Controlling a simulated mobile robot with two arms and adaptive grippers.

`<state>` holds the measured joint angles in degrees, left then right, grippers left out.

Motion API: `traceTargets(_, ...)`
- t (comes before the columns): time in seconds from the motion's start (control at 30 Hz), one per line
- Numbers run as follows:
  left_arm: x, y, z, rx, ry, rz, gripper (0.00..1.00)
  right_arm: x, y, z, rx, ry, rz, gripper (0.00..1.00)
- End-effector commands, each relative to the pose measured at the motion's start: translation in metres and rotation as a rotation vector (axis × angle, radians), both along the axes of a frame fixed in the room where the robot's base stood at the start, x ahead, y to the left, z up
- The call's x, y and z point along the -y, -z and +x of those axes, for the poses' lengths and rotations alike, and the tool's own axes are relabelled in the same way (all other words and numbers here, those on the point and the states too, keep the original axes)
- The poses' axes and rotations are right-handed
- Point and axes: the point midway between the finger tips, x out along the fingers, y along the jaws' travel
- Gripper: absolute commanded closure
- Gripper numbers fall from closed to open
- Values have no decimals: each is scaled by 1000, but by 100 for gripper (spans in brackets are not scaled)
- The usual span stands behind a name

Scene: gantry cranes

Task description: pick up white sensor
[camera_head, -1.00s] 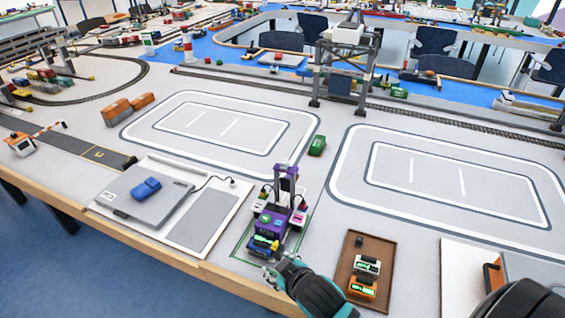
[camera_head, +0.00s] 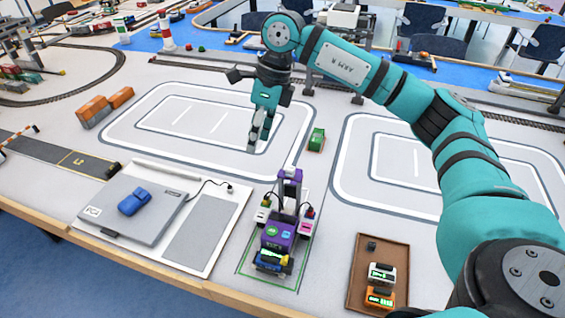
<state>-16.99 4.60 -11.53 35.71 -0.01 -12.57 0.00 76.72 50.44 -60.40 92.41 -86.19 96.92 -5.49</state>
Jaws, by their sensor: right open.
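The white sensor (camera_head: 382,272), a small white block with a green-lit dark display, sits in the brown tray (camera_head: 362,285) at the lower right. It lies just behind an orange sensor (camera_head: 380,297). My right arm reaches in from the right and bends over the table. My right gripper (camera_head: 259,138) points down over the left white-lined track loop, open with nothing between its fingers. It is well apart from the white sensor, up and to the left of it. My left gripper is not in view.
A purple toy robot vehicle (camera_head: 277,234) stands left of the tray. Further left lie a grey flat device with a blue car (camera_head: 134,201) on it and a white board. A green block (camera_head: 316,139) stands between the loops. A small black piece (camera_head: 371,246) is in the tray.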

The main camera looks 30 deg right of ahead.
Motion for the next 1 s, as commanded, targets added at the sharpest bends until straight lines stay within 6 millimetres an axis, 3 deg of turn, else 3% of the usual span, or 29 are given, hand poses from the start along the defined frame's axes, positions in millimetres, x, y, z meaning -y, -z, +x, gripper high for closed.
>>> traceTargets(0.03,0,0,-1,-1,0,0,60,32,-13,0,-6,32,-99,54)
traceTargets(0.1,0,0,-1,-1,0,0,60,64,-25,-4,-26,68,-199,54)
traceTargets(0.23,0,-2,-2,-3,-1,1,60,92,-33,-11,-52,104,-286,54)
traceTargets(0.37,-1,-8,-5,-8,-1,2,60,96,-16,-13,-61,107,-300,54)
traceTargets(0.7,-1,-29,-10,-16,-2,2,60,93,56,-13,-60,105,-295,54)
traceTargets(1.0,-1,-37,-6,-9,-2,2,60,92,85,-12,-55,106,-293,54)
